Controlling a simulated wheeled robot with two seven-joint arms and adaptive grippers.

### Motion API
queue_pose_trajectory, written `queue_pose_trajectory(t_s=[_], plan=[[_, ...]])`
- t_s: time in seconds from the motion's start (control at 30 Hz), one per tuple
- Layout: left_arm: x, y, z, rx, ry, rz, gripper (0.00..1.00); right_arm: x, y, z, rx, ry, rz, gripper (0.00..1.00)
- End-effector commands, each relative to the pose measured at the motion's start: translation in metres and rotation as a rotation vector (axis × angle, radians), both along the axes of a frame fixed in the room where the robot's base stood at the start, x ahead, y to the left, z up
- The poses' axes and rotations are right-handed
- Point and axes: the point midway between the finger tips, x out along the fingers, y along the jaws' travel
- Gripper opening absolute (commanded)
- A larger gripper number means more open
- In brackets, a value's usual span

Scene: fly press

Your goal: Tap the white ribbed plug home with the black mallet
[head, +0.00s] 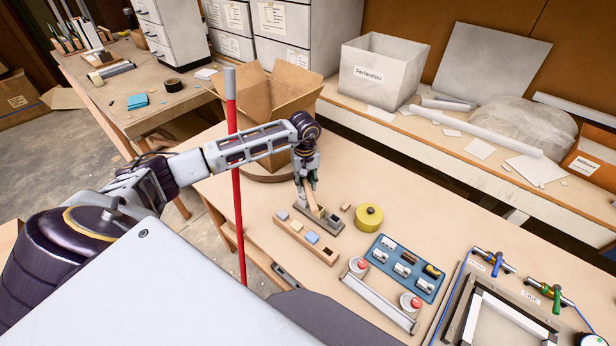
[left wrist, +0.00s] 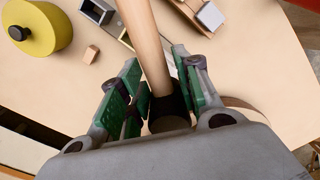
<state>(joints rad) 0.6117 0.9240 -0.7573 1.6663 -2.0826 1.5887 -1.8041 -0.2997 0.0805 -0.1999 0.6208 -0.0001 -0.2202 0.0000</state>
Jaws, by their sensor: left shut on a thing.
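My left gripper (head: 308,180) is shut on a pale wooden handle (head: 311,196), which slants down toward a grey fixture (head: 330,224) on the bench. The fixture (left wrist: 108,18) shows beside the handle there, with a dark square recess. I cannot pick out the white ribbed plug. My right gripper is not seen.
A wooden tray (head: 290,235) with blue and pale blocks lies just in front of the fixture. A small wooden block (head: 346,206) and yellow round pot (head: 369,217) stand right of it. A blue tray (head: 424,286) of parts is farther right. A cardboard box (head: 262,105) stands behind.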

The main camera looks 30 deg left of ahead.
Motion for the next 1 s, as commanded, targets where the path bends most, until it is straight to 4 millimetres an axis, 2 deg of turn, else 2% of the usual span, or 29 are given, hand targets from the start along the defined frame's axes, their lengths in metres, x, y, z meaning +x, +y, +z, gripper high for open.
queue_pose_trajectory(t_s=[0.57,1.0], plan=[[-0.001,0.0,-0.002,-0.001,-0.001,-0.007,0.0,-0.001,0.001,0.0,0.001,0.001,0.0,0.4],[-0.001,0.0,-0.022,0.0,-0.001,-0.007,0.0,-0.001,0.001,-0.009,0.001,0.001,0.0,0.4]])
